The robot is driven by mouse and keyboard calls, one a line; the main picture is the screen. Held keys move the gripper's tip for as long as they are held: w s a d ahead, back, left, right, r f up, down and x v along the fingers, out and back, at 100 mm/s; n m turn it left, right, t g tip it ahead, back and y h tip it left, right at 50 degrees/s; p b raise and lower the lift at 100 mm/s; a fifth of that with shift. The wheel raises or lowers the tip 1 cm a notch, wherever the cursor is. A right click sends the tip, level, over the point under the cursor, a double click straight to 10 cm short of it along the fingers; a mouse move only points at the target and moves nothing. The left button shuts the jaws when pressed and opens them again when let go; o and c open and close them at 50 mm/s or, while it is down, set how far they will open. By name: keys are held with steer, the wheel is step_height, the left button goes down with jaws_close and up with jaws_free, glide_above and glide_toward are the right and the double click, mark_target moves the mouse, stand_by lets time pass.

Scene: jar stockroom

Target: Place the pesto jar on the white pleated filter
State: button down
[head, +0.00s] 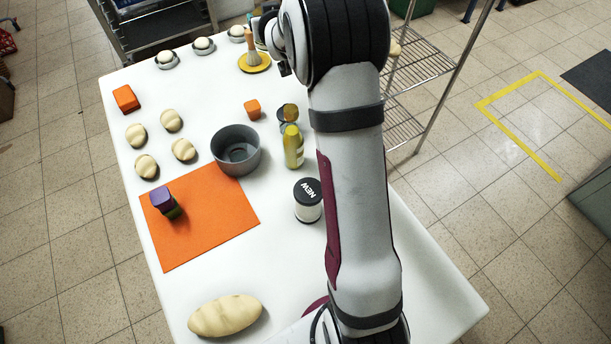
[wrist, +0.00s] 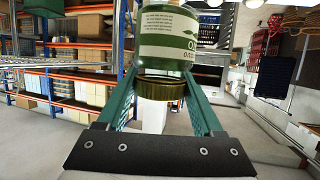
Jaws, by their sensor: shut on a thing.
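In the wrist view my gripper (wrist: 160,92) has its two green fingers closed on a green glass jar (wrist: 215,47) with a pale label and a gold lid toward the palm. The label is only partly in view, so I cannot read whether it says pesto. In the head view my gripper (head: 277,48) is at the far end of the white table, largely hidden by my arm. The held jar is not clear there. I cannot make out a white pleated filter; small grey dishes (head: 168,65) with white round tops stand along the far edge.
A yellow plate (head: 262,67) with a wooden-handled thing is close to my gripper. A grey pot (head: 236,165), yellow bottle (head: 293,150), black-lidded jar (head: 308,203), several buns (head: 146,166) and an orange mat (head: 220,215) with a purple-topped item (head: 162,198) occupy the table.

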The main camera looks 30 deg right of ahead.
steer(key=s+d+r+n+y, duration=0.3)
steer(key=s+r+n+y, duration=0.25)
steer(key=s+r, duration=0.25)
steer(key=s+a+f+n+g+y, duration=0.1)
steer(key=s+f+n+g+y, duration=0.2)
steer(key=s, duration=0.8)
steer(key=s+a+f+n+g+y, duration=0.2)
steer(key=s+n+y, duration=0.2)
steer(key=s, duration=0.7)
steer(key=s+a+f+n+g+y, duration=0.1)
steer(key=s+f+n+g+y, duration=0.2)
steer(key=s, duration=0.8)
glide_above(309, 190)
steer(key=shift+t+y, duration=0.3)
steer(key=shift+y, duration=0.05)
step_height(309, 190, down, 10)
steer(key=shift+r, duration=0.25)
steer(key=shift+f, duration=0.35)
steer(key=shift+f, duration=0.15)
jaws_free()
